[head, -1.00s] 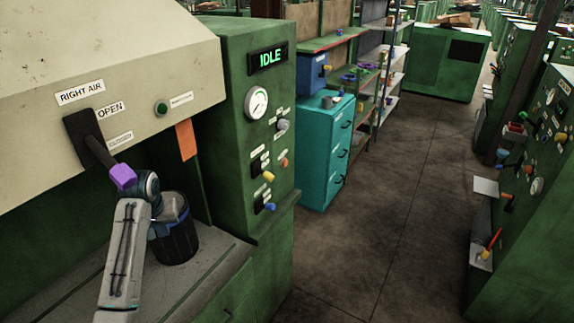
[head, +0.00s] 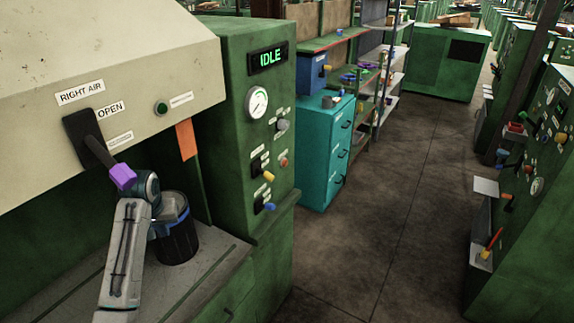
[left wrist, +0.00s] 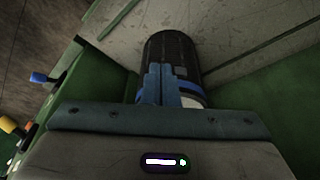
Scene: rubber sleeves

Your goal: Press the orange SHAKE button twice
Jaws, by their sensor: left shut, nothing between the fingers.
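A small orange-red button (head: 284,162) sits on the green control panel, right of a black switch with a yellow knob. Its label is too small to read, so I cannot confirm that it says SHAKE. My left gripper (head: 178,213) is shut and empty, left of the panel and well apart from the button. It is by the upper part of a black cylindrical container with a blue band (head: 178,243). In the left wrist view its blue fingers (left wrist: 160,68) lie together in front of that container (left wrist: 172,55); contact is unclear. My right gripper is out of view.
A lever with a purple end (head: 122,177) juts from the beige hood close to my left wrist. An orange strip (head: 186,139) hangs between hood and panel. The panel (head: 231,130) carries a gauge, several knobs and an IDLE display (head: 268,58). The aisle floor (head: 375,220) is clear.

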